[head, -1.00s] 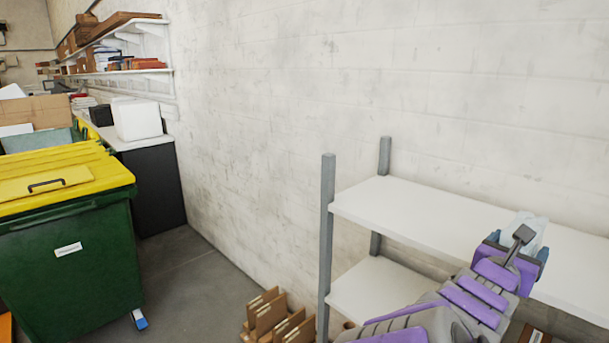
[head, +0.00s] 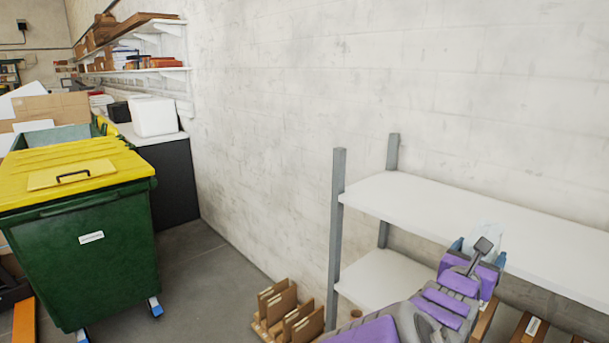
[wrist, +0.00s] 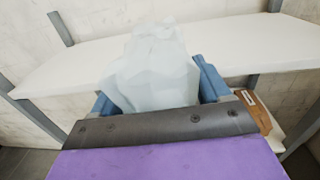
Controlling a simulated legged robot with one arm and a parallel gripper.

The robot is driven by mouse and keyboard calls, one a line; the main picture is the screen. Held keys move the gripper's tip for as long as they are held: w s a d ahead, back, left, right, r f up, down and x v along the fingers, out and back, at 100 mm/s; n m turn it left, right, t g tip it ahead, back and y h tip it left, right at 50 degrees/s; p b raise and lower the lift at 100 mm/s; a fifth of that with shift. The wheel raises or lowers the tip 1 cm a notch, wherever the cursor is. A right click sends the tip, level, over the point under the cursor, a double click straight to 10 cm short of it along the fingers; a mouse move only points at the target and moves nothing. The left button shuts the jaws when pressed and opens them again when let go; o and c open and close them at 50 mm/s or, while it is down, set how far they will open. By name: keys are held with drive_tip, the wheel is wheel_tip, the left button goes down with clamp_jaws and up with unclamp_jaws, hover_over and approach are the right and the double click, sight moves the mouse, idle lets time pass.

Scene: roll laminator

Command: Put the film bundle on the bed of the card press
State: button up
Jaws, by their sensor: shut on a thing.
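A pale, translucent crumpled bundle (wrist: 155,68), which looks like the film bundle, is held between the blue fingers of my gripper (wrist: 158,85) in the wrist view. In the head view my gripper (head: 478,250) is at the lower right, in front of the white shelf, with the pale bundle (head: 486,236) showing faintly at its tip. The gripper is shut on the bundle. The lower part of the bundle is hidden behind the dark plate of my wrist. I see no card press in either current view.
A white two-level shelf unit (head: 425,200) with grey posts stands against the wall at right. A green bin with a yellow lid (head: 95,255) stands at left. A cardboard sorter (head: 288,310) is on the floor between them. Grey floor (head: 205,280) is clear there.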

drive_tip(key=w+a+f+n+t+y, duration=0.1)
drive_tip(key=w+a+f+n+y, duration=0.1)
drive_tip(key=a, duration=0.6)
drive_tip(key=w+a+f+n+t+y, duration=0.1)
drive_tip(key=w+a+f+t+y, duration=0.1)
drive_tip(key=a+f, duration=0.4)
drive_tip(key=w+a+f+n+t+y, duration=0.1)
drive_tip(key=w+a+f+n+y, duration=0.1)
drive_tip(key=w+a, duration=0.3)
drive_tip(key=a+f+y, duration=0.1)
drive_tip(key=a, duration=0.3)
drive_tip(key=shift+a+f+n+t+y, duration=0.3)
drive_tip(key=shift+a+f+y, duration=0.05)
drive_tip(key=shift+f+y, duration=0.05)
